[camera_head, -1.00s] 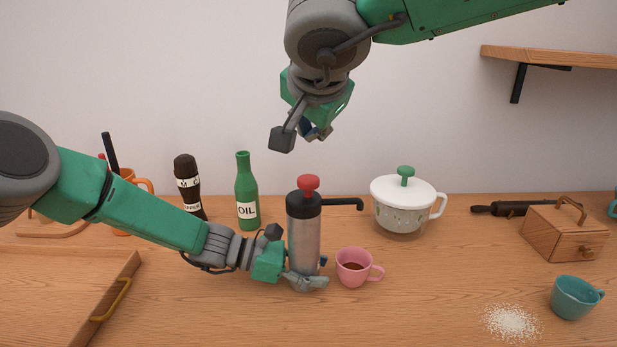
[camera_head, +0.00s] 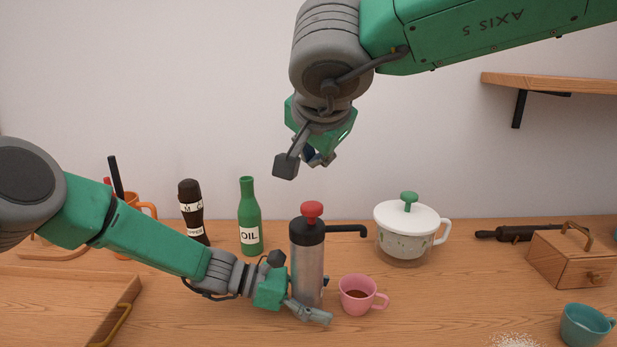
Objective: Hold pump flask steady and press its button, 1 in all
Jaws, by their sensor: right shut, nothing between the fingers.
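The pump flask (camera_head: 307,268) stands upright on the wooden counter. It has a steel body, a black collar with a spout pointing right, and a red button (camera_head: 312,209) on top, which stands raised. My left gripper (camera_head: 300,290) is at the flask's lower body, its fingers around it from the left. It looks shut on the flask, though the body hides part of the far finger. My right gripper (camera_head: 303,163) is shut and empty, pointing down above the red button and slightly left of it, with a clear gap between them.
A pink cup (camera_head: 355,305) with dark liquid stands close right of the flask, below the spout. A green oil bottle (camera_head: 249,212) and dark bottle (camera_head: 190,225) stand behind my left arm. A white lidded pot (camera_head: 405,245) is at the back right.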

